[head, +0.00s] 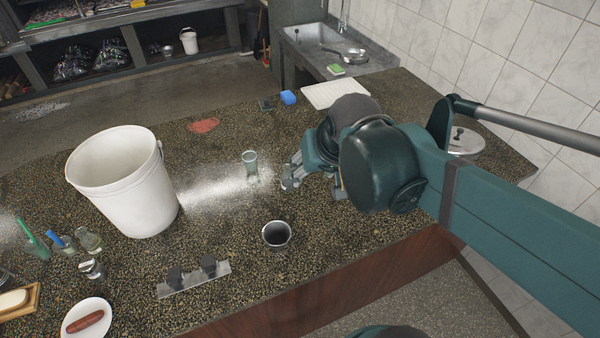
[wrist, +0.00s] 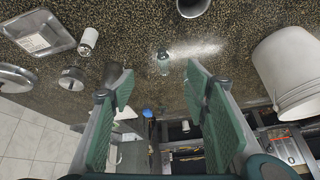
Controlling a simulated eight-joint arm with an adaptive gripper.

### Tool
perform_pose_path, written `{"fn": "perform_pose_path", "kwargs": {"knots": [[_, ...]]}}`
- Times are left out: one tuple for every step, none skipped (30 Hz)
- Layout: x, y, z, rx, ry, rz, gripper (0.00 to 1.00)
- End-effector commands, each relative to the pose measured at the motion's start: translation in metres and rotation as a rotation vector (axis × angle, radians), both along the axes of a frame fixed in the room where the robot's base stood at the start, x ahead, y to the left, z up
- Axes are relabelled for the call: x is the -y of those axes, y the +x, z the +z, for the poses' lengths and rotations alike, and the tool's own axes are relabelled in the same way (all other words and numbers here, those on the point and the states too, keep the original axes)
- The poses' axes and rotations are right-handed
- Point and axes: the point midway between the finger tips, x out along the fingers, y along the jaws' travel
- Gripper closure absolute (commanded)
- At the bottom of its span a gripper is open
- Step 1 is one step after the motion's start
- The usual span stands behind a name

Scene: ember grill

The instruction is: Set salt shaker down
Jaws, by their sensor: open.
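My gripper (head: 312,184) is low over the right-middle of the speckled counter, partly hidden by my arm. Its two fingers are wide apart in the wrist view (wrist: 157,78), with nothing held between them. A white cylinder with a grey end (wrist: 88,40), perhaps the salt shaker, stands left of the fingers in the wrist view, apart from them; my arm seems to hide it in the head view. A small greenish glass container (head: 250,165) stands left of the gripper, and in the wrist view (wrist: 162,62) it shows beyond the gap between the fingers.
A white bucket (head: 125,185) stands on the left. A dark metal cup (head: 276,235) is near the front edge. A metal rack (head: 193,280), small jars (head: 88,240) and a plate with a sausage (head: 88,318) are front left. A lidded pot (head: 464,143) is right.

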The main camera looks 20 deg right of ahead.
Motion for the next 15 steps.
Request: {"fn": "perform_pose_path", "kwargs": {"knots": [[-0.007, -0.006, 0.001, 0.012, -0.011, 0.031, 0.53], [-0.010, -0.009, 0.002, 0.021, -0.017, 0.049, 0.53], [-0.014, -0.012, 0.004, 0.032, -0.027, 0.073, 0.53], [-0.017, -0.014, 0.004, 0.040, -0.033, 0.089, 0.53], [-0.020, -0.017, 0.005, 0.047, -0.040, 0.105, 0.53], [-0.023, -0.019, 0.006, 0.058, -0.048, 0.125, 0.53], [-0.026, -0.021, 0.007, 0.064, -0.054, 0.138, 0.53], [-0.028, -0.023, 0.008, 0.070, -0.059, 0.153, 0.53], [-0.031, -0.026, 0.008, 0.078, -0.065, 0.167, 0.53], [-0.032, -0.027, 0.008, 0.084, -0.070, 0.177, 0.53], [-0.034, -0.028, 0.009, 0.089, -0.074, 0.187, 0.53], [-0.035, -0.029, 0.010, 0.094, -0.079, 0.197, 0.53], [-0.036, -0.030, 0.010, 0.097, -0.081, 0.203, 0.53], [-0.037, -0.031, 0.010, 0.099, -0.083, 0.207, 0.53], [-0.038, -0.031, 0.010, 0.102, -0.085, 0.212, 0.53]]}}
